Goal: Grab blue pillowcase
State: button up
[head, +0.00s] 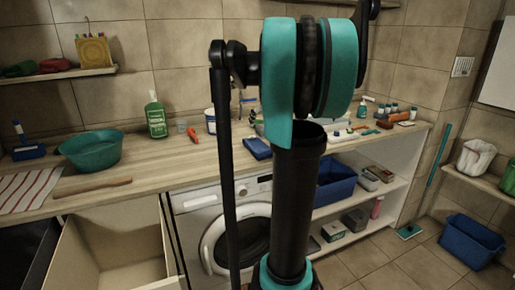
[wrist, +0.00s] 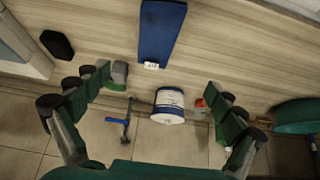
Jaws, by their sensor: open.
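A flat, folded blue cloth, which looks like the blue pillowcase (head: 257,148), lies on the wooden counter just left of my arm in the head view. In the wrist view the blue pillowcase (wrist: 162,32) is a long rectangle with a small white label at its near end. My gripper (wrist: 167,86) is open and empty, with its green fingers spread wide. In the wrist picture the pillowcase lies above and between the fingertips, apart from them. My gripper's fingers cannot be made out in the head view.
A white tub (wrist: 169,105) with a blue label stands between my fingers in the wrist view. The counter (head: 190,158) also holds a green bottle (head: 156,117) and a teal basin (head: 90,150). Below are a washing machine (head: 197,200) and an open drawer (head: 75,255).

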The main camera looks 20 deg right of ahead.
send_near(258, 143)
jog(key=x, duration=0.5)
jog(key=shift+a, duration=0.15)
jog(key=shift+d+x, duration=0.15)
jog(key=shift+x, duration=1.2)
jog(key=shift+d+x, duration=0.1)
jog(key=shift+x, duration=1.25)
jog(key=shift+c, duration=0.6)
jog(key=c, duration=1.3)
